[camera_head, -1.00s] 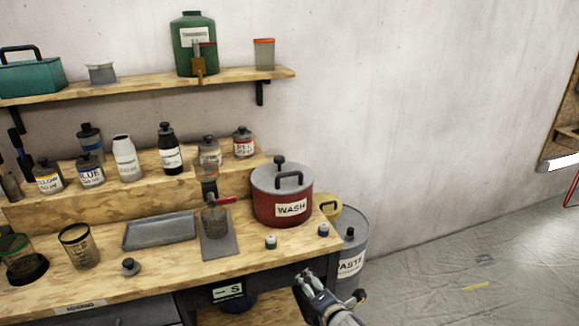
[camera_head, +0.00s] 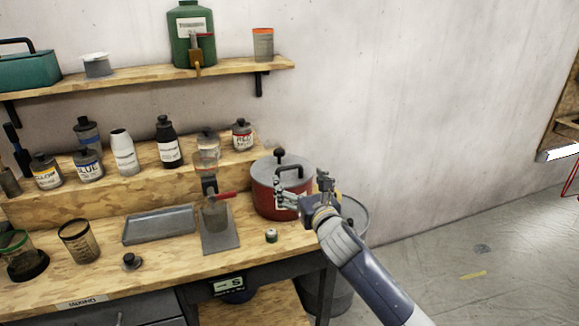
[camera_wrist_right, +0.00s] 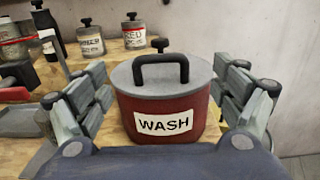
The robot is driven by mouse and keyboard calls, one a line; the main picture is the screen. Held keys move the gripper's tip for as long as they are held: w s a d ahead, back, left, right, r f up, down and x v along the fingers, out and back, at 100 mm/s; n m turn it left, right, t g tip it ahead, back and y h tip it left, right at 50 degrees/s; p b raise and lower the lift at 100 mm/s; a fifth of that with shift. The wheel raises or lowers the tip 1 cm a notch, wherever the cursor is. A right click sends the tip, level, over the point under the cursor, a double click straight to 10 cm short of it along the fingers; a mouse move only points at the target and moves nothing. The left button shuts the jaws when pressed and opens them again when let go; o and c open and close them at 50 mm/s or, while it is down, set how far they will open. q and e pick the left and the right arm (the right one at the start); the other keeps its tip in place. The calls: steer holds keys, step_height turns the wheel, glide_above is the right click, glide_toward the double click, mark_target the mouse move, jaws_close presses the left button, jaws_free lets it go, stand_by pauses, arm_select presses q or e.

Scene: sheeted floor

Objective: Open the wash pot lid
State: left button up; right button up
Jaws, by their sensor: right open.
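The red wash pot (camera_head: 266,203) stands on the right end of the wooden bench. It has a grey lid (camera_head: 268,170) with a black arched handle; the lid sits on the pot. In the right wrist view the pot (camera_wrist_right: 187,108), its WASH label and the lid handle (camera_wrist_right: 160,64) show between my fingers. My right gripper (camera_head: 291,200) is open and in front of the pot's right side, hiding the label in the head view. In the wrist view the right gripper (camera_wrist_right: 165,100) has its fingers spread either side of the pot, with nothing held. My left gripper is not in view.
A small capped bottle (camera_head: 271,235) stands in front of the pot. Paint bottles line the raised step behind. A grey waste bin (camera_head: 352,212) stands right of the bench.

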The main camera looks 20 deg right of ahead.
mark_target(290, 168)
steer(key=shift+w+a+p, duration=0.15)
steer(key=shift+w+p, duration=0.25)
steer(key=shift+w, duration=3.55)
